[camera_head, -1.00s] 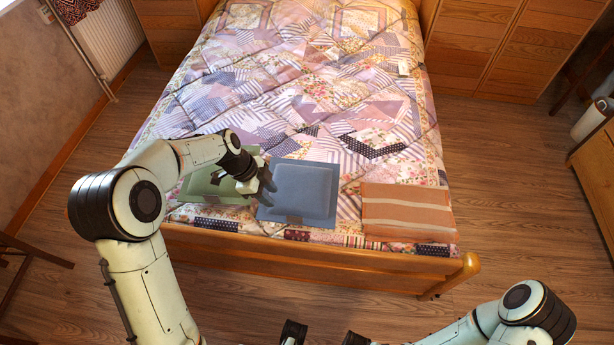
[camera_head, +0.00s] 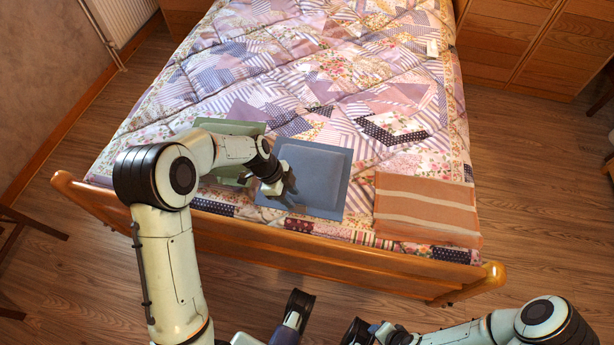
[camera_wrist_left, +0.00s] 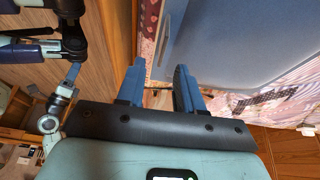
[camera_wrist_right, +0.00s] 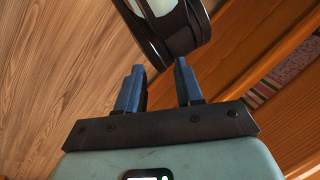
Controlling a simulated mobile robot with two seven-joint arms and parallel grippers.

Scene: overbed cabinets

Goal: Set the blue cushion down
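The blue cushion (camera_head: 318,170) lies flat near the foot of the bed in the head view, between the green cushion and the orange striped cloth. My left gripper (camera_head: 289,194) is at its front left part and hides some of it. In the left wrist view the cushion (camera_wrist_left: 240,40) fills the upper right, behind and beside the right finger. The left fingers (camera_wrist_left: 156,88) stand apart with nothing clearly between them; whether they touch the cushion I cannot tell. My right gripper (camera_wrist_right: 160,88) is open and empty, low by the bed's foot.
A green cushion (camera_head: 222,129) lies at the left, partly hidden by my left arm. An orange striped cloth (camera_head: 428,208) lies at the right. The wooden footboard (camera_head: 350,267) runs along the near edge. The quilt (camera_head: 300,80) beyond is free.

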